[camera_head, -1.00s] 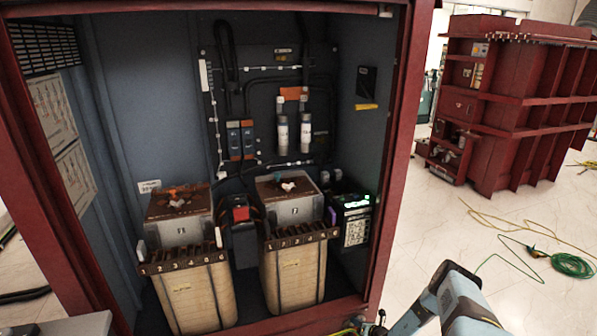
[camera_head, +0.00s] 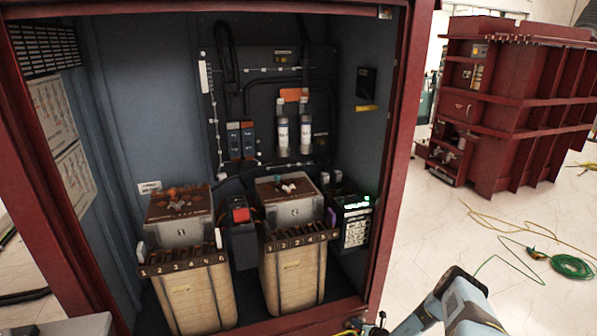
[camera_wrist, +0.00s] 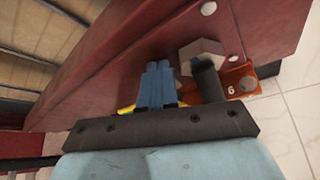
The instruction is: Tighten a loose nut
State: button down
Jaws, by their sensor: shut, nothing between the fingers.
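In the wrist view a grey hexagonal nut (camera_wrist: 197,50) is near the red frame, just right of and beyond my gripper's tips. A dark cylinder (camera_wrist: 207,82) stands out in front of it, over an orange plate (camera_wrist: 238,82) marked 6. My gripper (camera_wrist: 158,68) has its blue fingers together, with nothing visible between them. The fingers are left of the nut and cylinder and look apart from them, though depth is hard to judge. In the head view the nut cannot be made out.
The red cabinet frame (camera_head: 395,150) stands close to my arm. Inside are two tan transformer units (camera_head: 195,290) and (camera_head: 293,280). Another red cabinet (camera_head: 515,110) stands at the right. Green cable (camera_head: 572,267) lies on the pale floor.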

jog(key=shift+d+f, duration=0.15)
jog(key=shift+d, duration=0.1)
jog(key=shift+w+d, duration=0.1)
dwell(0.6)
jog(key=s+d, duration=0.2)
jog(key=s, duration=0.3)
jog(key=shift+s+r, duration=0.3)
jog(key=shift+r, duration=0.05)
dwell(0.4)
